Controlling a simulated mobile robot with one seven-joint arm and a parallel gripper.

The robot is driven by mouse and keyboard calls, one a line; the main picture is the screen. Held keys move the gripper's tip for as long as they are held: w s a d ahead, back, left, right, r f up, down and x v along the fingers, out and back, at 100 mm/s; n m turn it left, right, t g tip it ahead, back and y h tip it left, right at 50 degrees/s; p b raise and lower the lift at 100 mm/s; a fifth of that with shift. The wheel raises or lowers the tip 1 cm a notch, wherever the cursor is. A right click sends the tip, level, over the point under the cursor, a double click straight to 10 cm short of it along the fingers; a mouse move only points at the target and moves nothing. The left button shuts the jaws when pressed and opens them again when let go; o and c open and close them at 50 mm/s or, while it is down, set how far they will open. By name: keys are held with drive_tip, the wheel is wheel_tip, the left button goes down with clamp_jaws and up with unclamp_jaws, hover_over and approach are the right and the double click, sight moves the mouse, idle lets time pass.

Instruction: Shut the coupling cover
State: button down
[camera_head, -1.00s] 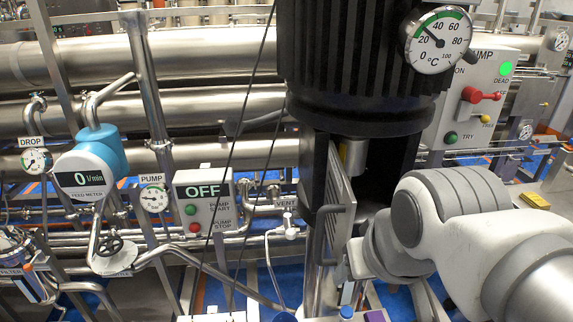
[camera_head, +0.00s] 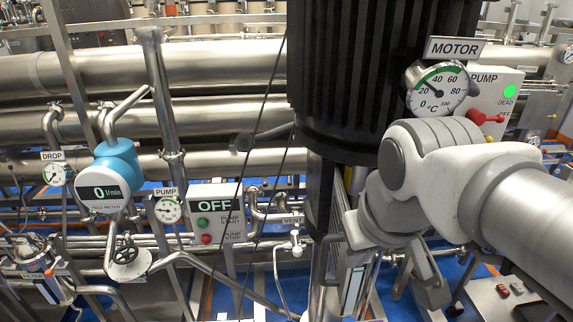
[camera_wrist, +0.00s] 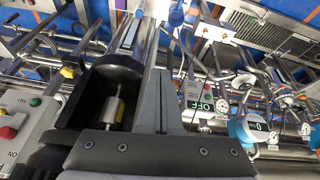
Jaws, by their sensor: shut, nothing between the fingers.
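The coupling cover (camera_head: 337,198) is a narrow metal plate seen almost edge-on in the head view, beside the black housing under the motor (camera_head: 385,70). It stands open, and my wrist hides much of it. In the wrist view the coupling (camera_wrist: 115,108), a bright metal cylinder, shows uncovered inside the black housing (camera_wrist: 85,112). The cover also appears there as a steel strip (camera_wrist: 151,58). My gripper (camera_wrist: 163,78) is shut and empty, close beside the cover; I cannot tell whether they touch. In the head view its fingertips are hard to make out.
A temperature gauge (camera_head: 437,88) hangs beside the motor, above my arm. A pump switch box (camera_head: 500,92) stands behind at right. The OFF panel (camera_head: 217,212), feed meter (camera_head: 104,190) and pipes fill the left. Thin dark cables hang left of the motor.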

wheel_tip(320, 180, up, 4)
drive_tip(key=w+a+n+g+p, duration=0.1)
drive_tip(key=w+n+p, duration=0.1)
drive_tip(key=w, duration=0.1)
drive_tip(key=w+a+f+n+g+h, duration=0.2)
drive_tip(key=w+a+n+g, duration=0.3)
drive_tip(key=w+a+n, duration=0.35)
drive_tip(key=s+d+f+m+p, duration=0.1)
drive_tip(key=d+f, duration=0.3)
drive_tip(key=f, duration=0.5)
drive_tip(key=shift+s+d+f+m, duration=0.25)
drive_tip(key=shift+s+d+m, duration=0.1)
drive_tip(key=shift+s, duration=0.35)
